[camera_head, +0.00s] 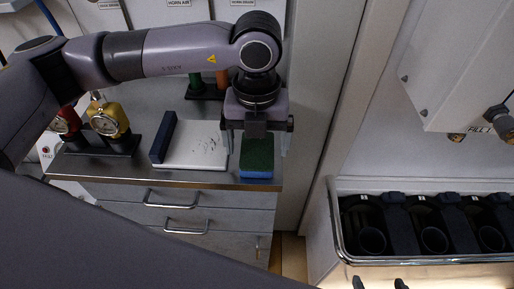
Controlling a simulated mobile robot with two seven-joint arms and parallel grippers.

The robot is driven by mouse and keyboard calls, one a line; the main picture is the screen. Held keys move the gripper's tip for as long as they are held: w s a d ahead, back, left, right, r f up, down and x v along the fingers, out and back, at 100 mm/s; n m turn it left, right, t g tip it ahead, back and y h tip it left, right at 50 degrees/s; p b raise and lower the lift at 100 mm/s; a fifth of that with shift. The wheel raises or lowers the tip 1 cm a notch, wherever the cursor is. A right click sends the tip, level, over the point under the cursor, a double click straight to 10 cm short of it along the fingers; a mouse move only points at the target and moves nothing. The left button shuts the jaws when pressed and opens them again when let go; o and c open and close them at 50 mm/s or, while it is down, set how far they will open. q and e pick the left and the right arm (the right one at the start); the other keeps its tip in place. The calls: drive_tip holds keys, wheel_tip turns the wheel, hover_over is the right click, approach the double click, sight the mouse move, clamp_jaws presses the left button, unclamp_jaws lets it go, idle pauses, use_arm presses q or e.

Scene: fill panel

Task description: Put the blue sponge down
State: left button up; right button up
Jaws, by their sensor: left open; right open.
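The blue sponge (257,172) has a dark green top layer and a blue lower layer. It sits on the steel countertop (215,179), close to the front edge and near its right end. My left gripper (257,143) points down over it, open, with one finger on each side and gaps between the fingers and the sponge. Two dark tips at the bottom edge look like my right gripper (380,284); they are apart, and the rest of it is out of view.
A white board with a dark blue edge (196,147) lies left of the sponge. Gauges with yellow (108,122) and red (66,121) bodies stand further left. Green and orange items stand behind. Drawers (185,208) are below; a rack of dark holders (433,230) is at right.

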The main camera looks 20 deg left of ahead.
sight(255, 158)
use_arm(q)
drive_tip(key=shift+s+r+b, duration=0.2)
drive_tip(key=shift+s+r, duration=0.05)
drive_tip(key=shift+r, duration=0.8)
drive_tip(key=shift+s+r+b, duration=0.15)
drive_tip(key=shift+s+r, duration=0.05)
drive_tip(key=shift+r, duration=0.85)
